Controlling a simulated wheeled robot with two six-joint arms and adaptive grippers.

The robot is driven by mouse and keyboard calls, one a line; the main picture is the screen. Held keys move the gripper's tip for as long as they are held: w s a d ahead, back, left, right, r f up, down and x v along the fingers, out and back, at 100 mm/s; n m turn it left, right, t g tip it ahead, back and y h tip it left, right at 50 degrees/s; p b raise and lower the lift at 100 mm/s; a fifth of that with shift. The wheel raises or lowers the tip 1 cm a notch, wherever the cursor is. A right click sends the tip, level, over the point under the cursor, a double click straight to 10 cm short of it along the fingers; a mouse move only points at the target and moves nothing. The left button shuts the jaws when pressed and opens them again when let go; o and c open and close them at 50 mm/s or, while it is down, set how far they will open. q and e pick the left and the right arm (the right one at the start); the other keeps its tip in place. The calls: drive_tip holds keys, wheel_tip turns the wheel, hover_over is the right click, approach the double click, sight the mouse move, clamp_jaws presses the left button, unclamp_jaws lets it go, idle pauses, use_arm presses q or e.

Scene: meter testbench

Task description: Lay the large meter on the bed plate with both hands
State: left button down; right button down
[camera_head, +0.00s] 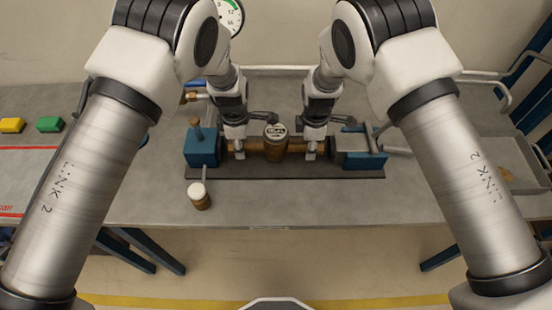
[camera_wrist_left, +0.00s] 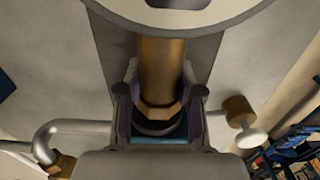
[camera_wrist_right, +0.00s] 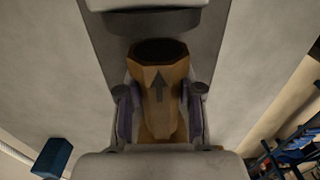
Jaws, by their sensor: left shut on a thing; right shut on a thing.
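The large meter (camera_head: 274,148) is a brass body with a round dial on top and a pipe end on each side. It lies level over the dark bed plate (camera_head: 290,172), between two blue clamp blocks. My left gripper (camera_head: 238,152) is shut on its left pipe end; the brass pipe and its nut show between the fingers in the left wrist view (camera_wrist_left: 158,85). My right gripper (camera_head: 312,152) is shut on its right pipe end, which bears an arrow in the right wrist view (camera_wrist_right: 158,90). I cannot tell whether the meter touches the plate.
The left blue block (camera_head: 202,147) and the right grey and blue clamp (camera_head: 358,148) flank the meter closely. The front bench strip is mostly clear.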

use_arm(q)
drive_tip(key=shift+w+f+b, duration=0.1)
drive_tip(key=shift+f+b, duration=0.25)
drive_tip(key=shift+f, duration=0.25)
use_arm(e)
drive_tip(key=shift+w+f, duration=0.1)
drive_tip(key=shift+f, duration=0.55)
use_arm(q)
drive_tip(key=c, duration=0.7)
unclamp_jaws()
drive_tip(key=shift+r, duration=0.15)
use_arm(e)
drive_tip(key=c, duration=0.7)
unclamp_jaws()
drive_tip(key=shift+r, duration=0.2)
drive_tip(key=shift+c, duration=0.2)
use_arm(q)
drive_tip(key=shift+s, duration=0.2)
use_arm(e)
drive_tip(key=shift+s, duration=0.2)
use_arm(q)
drive_tip(key=shift+r, duration=0.1)
